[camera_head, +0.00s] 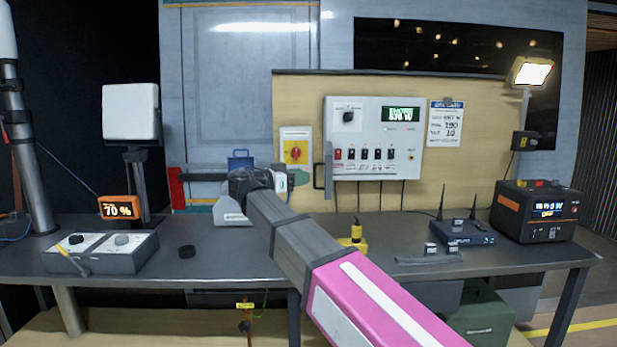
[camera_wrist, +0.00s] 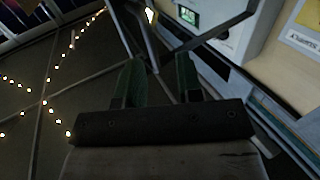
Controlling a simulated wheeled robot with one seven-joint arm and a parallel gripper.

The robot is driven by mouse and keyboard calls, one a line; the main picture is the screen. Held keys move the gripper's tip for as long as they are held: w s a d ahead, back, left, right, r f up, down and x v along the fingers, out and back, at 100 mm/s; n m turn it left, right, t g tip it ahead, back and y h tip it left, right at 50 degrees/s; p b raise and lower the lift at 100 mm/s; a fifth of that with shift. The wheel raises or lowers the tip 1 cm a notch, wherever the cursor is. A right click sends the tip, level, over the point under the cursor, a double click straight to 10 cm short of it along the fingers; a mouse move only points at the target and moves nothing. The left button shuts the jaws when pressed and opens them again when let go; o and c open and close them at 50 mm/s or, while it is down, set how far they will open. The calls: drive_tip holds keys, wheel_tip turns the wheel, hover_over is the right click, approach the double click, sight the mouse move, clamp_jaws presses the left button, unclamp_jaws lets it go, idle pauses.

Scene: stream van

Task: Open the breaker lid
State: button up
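The white breaker panel (camera_head: 375,110) hangs on the tan board, with a row of red and black breakers (camera_head: 364,154) showing uncovered. A grey flap, which looks like the breaker lid (camera_head: 328,165), stands out from the panel's lower left edge, seen nearly edge-on, with a black loop handle (camera_head: 317,178) on its left. My gripper (camera_head: 278,180) is left of the lid and handle, its fingers mostly hidden by my wrist. In the wrist view the green fingers (camera_wrist: 157,62) are apart with nothing clearly between them. Dark bars and part of the panel (camera_wrist: 225,25) show beyond; I cannot tell contact.
A yellow switch box with a red knob (camera_head: 296,153) is left of the panel. The table (camera_head: 220,260) below holds a control box (camera_head: 100,252), a yellow object (camera_head: 354,238), a router (camera_head: 460,233) and a power station (camera_head: 534,210). The air before the panel's right side is clear.

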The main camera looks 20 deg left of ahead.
drive_tip(key=v, duration=0.7)
idle(0.4)
